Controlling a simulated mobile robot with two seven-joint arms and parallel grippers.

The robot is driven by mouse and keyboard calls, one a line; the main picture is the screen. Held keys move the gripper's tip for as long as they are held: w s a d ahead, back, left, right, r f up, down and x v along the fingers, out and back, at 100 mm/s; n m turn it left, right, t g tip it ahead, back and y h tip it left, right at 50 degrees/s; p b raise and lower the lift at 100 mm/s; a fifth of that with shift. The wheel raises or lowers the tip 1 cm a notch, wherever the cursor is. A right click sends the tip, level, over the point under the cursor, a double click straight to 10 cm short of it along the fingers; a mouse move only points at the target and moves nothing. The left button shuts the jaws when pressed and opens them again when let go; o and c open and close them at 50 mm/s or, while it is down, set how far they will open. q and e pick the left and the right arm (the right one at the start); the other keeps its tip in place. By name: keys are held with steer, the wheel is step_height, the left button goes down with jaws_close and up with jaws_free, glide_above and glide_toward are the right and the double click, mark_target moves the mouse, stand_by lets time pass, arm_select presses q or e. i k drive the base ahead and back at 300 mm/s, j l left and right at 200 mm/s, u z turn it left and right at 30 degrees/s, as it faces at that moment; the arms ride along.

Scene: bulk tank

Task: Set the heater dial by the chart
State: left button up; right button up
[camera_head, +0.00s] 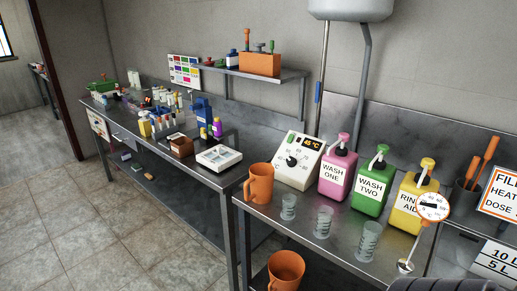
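The heater box (299,146) is a pale unit with a sloped face, standing on the near steel bench beside the wall. The dial's exact pointer setting is too small to tell. A sign (500,192) at the right edge reads "FILL", "HEAT", "DOSE" and is cut off by the frame. A chart of coloured patches (185,72) hangs on the back wall. Neither of my grippers shows.
Pink (338,174), green (373,185) and yellow (412,203) pump bottles stand right of the heater. An orange jug (259,184) and clear measuring cups (323,222) stand in front.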

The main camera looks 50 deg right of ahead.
mark_target(292, 163)
steer(key=i+j+z, duration=0.1)
steer(key=i+z, duration=0.3)
steer(key=i, duration=0.15)
steer(key=i+j+z, duration=0.35)
steer(key=i, duration=0.15)
steer(key=i+j+z, duration=0.2)
steer(key=z, duration=0.3)
steer(key=i+j+z, duration=0.35)
steer(key=z, duration=0.15)
